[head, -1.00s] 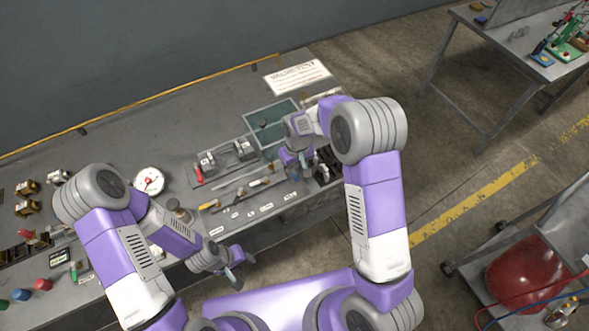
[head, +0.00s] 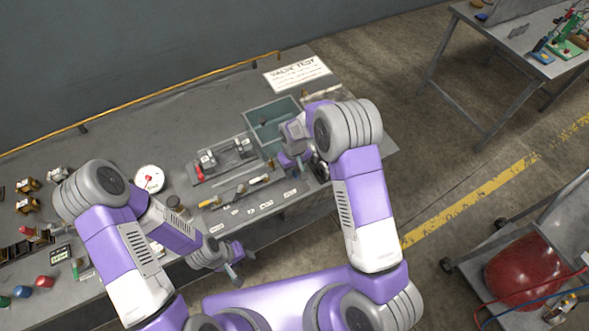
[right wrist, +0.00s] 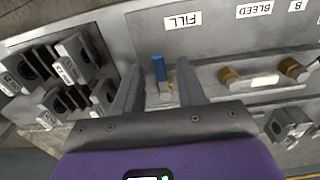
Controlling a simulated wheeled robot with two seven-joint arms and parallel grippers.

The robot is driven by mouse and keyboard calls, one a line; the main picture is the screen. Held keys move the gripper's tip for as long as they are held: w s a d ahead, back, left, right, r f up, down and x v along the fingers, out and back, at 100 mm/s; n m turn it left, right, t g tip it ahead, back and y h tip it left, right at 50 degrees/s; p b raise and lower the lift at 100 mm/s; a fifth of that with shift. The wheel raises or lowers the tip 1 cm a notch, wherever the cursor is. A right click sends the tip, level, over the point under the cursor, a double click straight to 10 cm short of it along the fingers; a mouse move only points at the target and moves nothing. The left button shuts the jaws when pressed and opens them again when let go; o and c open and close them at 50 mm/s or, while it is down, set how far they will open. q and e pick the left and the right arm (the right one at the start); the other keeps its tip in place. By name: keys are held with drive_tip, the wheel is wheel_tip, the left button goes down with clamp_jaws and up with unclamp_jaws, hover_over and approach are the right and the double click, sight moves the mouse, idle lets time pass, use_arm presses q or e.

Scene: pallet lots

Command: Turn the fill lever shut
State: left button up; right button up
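In the right wrist view the fill lever (right wrist: 159,68) is a short blue handle below the upside-down FILL label (right wrist: 182,20). It points towards the top of the picture. My right gripper (right wrist: 160,82) is open, with one finger on each side of the lever. A gap shows on both sides; I see no clear contact. In the head view my right gripper (head: 293,166) is low over the right part of the bench and largely hidden by its own arm. My left gripper (head: 240,265) is open and empty beyond the bench's front edge.
In the right wrist view, brass-coloured fittings (right wrist: 230,77) line the panel to the right and a rack of tagged parts (right wrist: 70,70) stands left. In the head view a teal tray (head: 262,114) and a fixture with a red handle (head: 225,160) are near the right arm.

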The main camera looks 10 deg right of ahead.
clamp_jaws()
drive_tip(key=m, duration=0.1)
drive_tip(key=a+m+b, duration=0.1)
drive_tip(key=m, duration=0.1)
drive_tip(key=shift+s+a, duration=0.1)
drive_tip(key=m, duration=0.2)
drive_tip(key=a+m+b, duration=0.1)
drive_tip(key=shift+a+m, duration=0.15)
drive_tip(key=shift+m, duration=0.25)
drive_tip(key=m, duration=0.2)
drive_tip(key=w+a+m, duration=0.1)
drive_tip(key=m, duration=0.2)
drive_tip(key=shift+w+a+m, duration=0.15)
drive_tip(key=shift+a+m, duration=0.1)
drive_tip(key=shift+m, duration=0.05)
drive_tip(key=m, duration=0.1)
drive_tip(key=w+m, duration=0.1)
drive_tip(key=m, duration=0.1)
drive_tip(key=a+m, duration=0.1)
drive_tip(key=m, duration=0.1)
drive_tip(key=shift+w, duration=0.35)
drive_tip(key=shift+m, duration=0.4)
